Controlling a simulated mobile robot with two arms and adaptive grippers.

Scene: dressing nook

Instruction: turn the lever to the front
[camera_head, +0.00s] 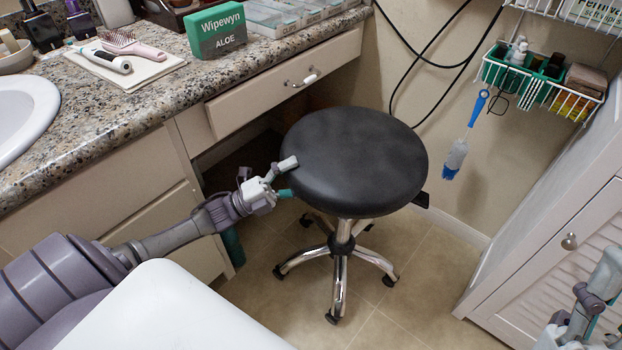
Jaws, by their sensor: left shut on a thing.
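A round black stool seat (354,155) stands on a chrome post with a wheeled star base. A small dark flat paddle (421,200), which looks like the stool's lever, sticks out under the right side of the seat. My left gripper (287,178) is shut on the left rim of the seat, with one finger over the top edge and one teal-tipped finger below it. It is on the opposite side of the seat from the paddle. The inner part of the lever is hidden under the seat. Part of my right arm (588,305) shows at the lower right; its fingers are not clear.
The granite counter (110,140) with drawers runs along the left and back. A green Wipewyn box (215,34) stands on it. A white louvred cabinet (570,270) is at the right. A wire basket (545,85) and a hanging blue brush (478,108) are on the wall. Tiled floor is free around the stool.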

